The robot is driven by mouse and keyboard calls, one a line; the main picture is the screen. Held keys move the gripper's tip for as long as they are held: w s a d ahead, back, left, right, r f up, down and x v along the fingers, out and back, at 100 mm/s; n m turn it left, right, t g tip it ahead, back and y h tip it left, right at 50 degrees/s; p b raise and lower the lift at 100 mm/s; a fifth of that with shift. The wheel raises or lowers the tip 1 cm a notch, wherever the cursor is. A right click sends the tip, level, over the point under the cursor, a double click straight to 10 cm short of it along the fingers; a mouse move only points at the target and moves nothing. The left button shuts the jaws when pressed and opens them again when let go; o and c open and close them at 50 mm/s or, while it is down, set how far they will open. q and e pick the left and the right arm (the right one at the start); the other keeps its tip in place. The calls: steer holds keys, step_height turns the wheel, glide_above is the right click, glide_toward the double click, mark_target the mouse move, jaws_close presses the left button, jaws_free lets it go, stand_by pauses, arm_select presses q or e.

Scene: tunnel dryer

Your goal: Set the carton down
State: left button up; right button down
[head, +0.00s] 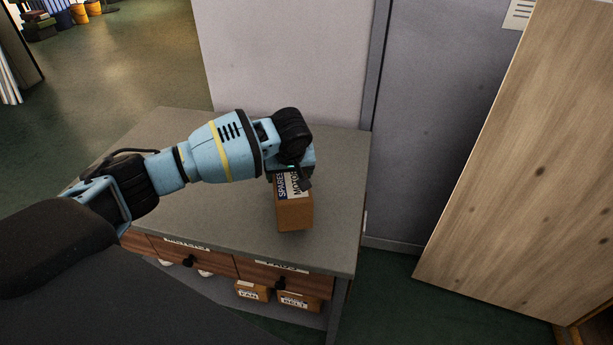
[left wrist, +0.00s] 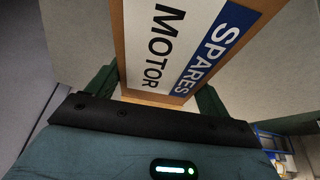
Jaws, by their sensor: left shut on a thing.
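A brown carton (head: 294,214) with a blue and white label is at the right part of the grey table top (head: 220,226) in the head view. Its label reads SPARES MOTOR in the left wrist view (left wrist: 182,45). My left gripper (head: 303,183) is shut on the carton from above, with a finger on each side of it in the left wrist view. The carton looks upright. I cannot tell whether its underside touches the table. My right gripper is not in view.
The table top is otherwise bare. Drawers (head: 285,277) are in its front, with more small cartons (head: 298,300) on a shelf below. A pale wall (head: 280,60) and grey door (head: 445,120) stand behind. A large wooden panel (head: 535,170) leans at the right.

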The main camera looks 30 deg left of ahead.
arm_select(q)
steer(key=shift+a+r, duration=0.2)
steer(key=shift+a, duration=0.6)
steer(key=shift+a+f, duration=0.25)
steer(key=shift+f, duration=0.5)
steer(key=shift+a+f, duration=0.25)
steer(key=shift+f, duration=0.85)
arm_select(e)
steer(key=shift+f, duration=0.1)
arm_select(q)
steer(key=o, duration=2)
steer(key=shift+s+f, duration=0.15)
steer(key=shift+f, duration=0.15)
steer(key=shift+r, duration=0.1)
steer(key=p+v, duration=0.1)
steer(key=v, duration=1.1)
steer(key=shift+p, duration=0.3)
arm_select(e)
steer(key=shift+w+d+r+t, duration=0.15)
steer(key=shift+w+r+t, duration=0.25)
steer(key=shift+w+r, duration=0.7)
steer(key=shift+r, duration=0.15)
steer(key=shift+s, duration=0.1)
